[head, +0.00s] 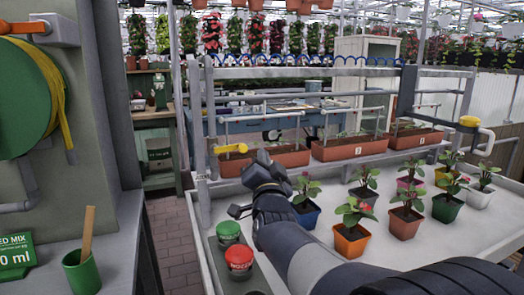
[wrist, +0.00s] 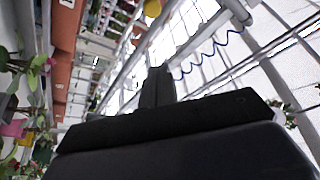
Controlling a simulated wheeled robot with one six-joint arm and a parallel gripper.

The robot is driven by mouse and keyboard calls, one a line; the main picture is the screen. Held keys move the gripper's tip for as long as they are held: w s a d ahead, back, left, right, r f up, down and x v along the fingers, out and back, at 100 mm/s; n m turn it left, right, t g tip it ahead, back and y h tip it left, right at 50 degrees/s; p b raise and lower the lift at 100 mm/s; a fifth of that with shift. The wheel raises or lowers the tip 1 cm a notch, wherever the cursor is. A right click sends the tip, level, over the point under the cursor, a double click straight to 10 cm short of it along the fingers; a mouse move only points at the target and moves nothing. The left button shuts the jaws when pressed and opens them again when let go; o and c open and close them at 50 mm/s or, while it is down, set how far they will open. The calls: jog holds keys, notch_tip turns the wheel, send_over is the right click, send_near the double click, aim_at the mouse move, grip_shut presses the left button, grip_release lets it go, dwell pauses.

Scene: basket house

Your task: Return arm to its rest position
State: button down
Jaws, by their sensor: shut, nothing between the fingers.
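My gripper (wrist: 157,88) shows in the wrist view as a dark body with its fingers shut together and nothing between them. In the head view my dark arm reaches in from the lower right. Its end (head: 265,172) is above the left part of the white bench (head: 440,240), beside the potted plants. The fingers are hard to make out there.
An orange pot (head: 350,240), a blue pot (head: 307,214) and several other potted plants stand right of my arm. Green (head: 228,233) and red (head: 239,261) cans stand left of it. Metal rails and long planters (head: 349,149) are behind. A green cup (head: 82,273) stands far left.

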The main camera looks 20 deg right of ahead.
jog(key=shift+s+a+f, duration=0.1)
jog(key=shift+s+f, duration=0.05)
jog(key=shift+s, duration=0.35)
